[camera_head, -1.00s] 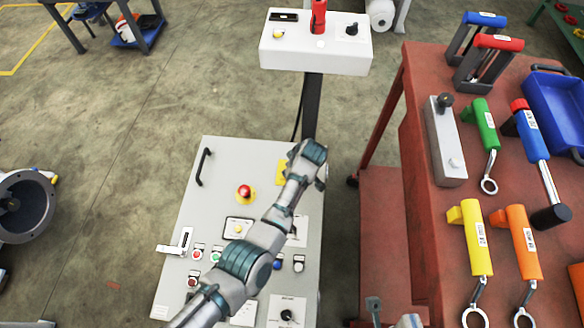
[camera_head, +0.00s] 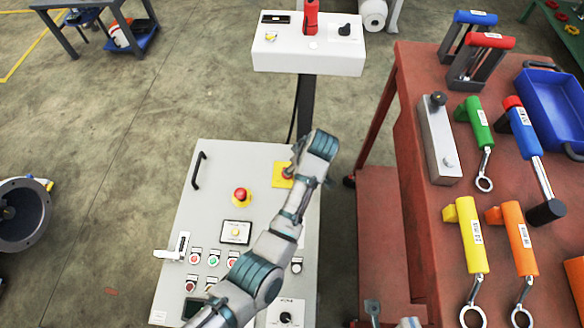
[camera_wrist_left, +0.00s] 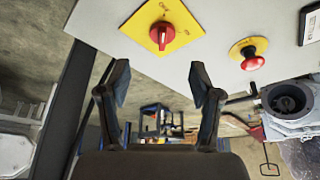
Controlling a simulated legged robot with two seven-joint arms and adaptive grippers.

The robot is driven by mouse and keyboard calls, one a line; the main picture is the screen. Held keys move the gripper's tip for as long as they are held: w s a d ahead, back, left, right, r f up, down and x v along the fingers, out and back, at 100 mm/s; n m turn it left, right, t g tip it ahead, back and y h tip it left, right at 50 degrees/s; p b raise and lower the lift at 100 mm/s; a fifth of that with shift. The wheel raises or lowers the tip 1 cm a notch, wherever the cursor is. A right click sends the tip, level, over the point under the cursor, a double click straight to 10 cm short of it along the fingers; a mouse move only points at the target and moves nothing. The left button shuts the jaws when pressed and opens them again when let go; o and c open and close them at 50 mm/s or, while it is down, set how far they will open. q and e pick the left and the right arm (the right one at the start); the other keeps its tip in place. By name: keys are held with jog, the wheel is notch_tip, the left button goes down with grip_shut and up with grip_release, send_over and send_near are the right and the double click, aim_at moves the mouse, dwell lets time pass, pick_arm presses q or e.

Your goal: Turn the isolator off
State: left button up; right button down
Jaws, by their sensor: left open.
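The isolator is a red rotary knob (camera_wrist_left: 163,36) on a yellow plate, high in the left wrist view. In the head view its yellow plate (camera_head: 281,176) shows at the upper right of the grey control panel (camera_head: 215,165), partly hidden by my left arm. My left gripper (camera_wrist_left: 160,90) is open and empty. Its two fingers point towards the panel, either side of the knob's line and apart from it. In the head view my left wrist is beside the yellow plate. Grey tips at the bottom edge of the head view may be my right gripper (camera_head: 391,315).
A red mushroom button (camera_head: 241,195) on a yellow base sits left of the isolator. A white box (camera_head: 308,58) stands on a post behind. A red table (camera_head: 420,215) with tools is at the right.

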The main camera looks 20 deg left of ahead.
pick_arm(q)
jog(key=shift+v, duration=1.45)
jog(key=shift+d, duration=0.1)
